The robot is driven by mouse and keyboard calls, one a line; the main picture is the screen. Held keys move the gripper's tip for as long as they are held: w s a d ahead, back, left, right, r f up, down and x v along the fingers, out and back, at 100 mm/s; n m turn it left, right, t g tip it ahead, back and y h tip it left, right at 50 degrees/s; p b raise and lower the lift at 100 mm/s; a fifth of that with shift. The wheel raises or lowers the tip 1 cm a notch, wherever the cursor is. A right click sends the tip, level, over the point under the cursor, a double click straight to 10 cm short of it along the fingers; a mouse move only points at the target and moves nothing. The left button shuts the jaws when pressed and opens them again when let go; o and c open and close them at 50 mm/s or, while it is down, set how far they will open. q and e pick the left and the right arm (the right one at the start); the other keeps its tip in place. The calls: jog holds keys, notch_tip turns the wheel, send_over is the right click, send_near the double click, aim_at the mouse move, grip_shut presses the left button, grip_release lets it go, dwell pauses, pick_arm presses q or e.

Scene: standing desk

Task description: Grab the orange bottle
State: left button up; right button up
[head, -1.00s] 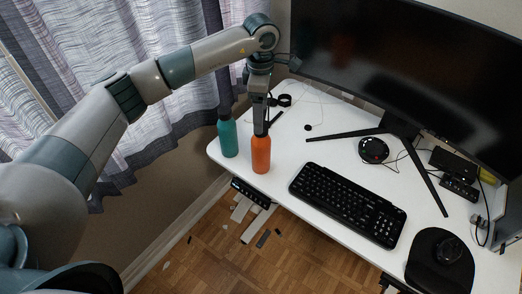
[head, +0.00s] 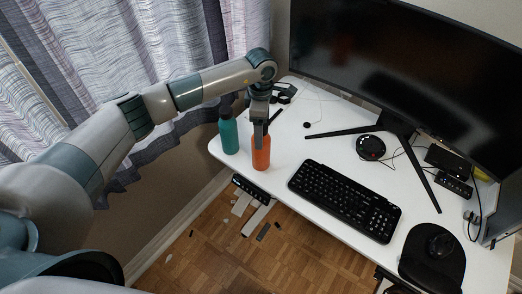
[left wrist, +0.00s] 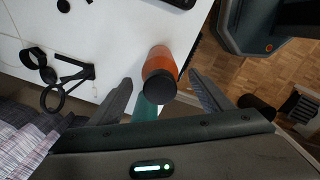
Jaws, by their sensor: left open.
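The orange bottle (head: 261,158) stands upright near the left front edge of the white desk. In the left wrist view the orange bottle (left wrist: 160,66) and its dark cap lie between my two spread fingers. My left gripper (head: 260,140) is open, pointing down, with its fingers at the bottle's upper part. In the left wrist view my left gripper (left wrist: 162,97) shows a gap on each side of the bottle, and I see no clear contact. The bottle's cap is hidden by the gripper in the head view. My right gripper is not in view.
A teal bottle (head: 228,132) stands close to the left of the orange one. A black keyboard (head: 345,200) lies to the right, with a large monitor (head: 410,60) behind. The white desk (head: 300,150) is clear between bottle and keyboard.

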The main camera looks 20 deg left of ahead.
pick_arm(q)
jog(key=shift+f+p, duration=0.55)
jog(key=shift+p, duration=0.1)
notch_tip(320, 180, down, 4)
jog(key=shift+r+p, duration=0.15)
jog(key=shift+p, duration=0.7)
grip_shut()
jog(key=shift+w+r, duration=0.1)
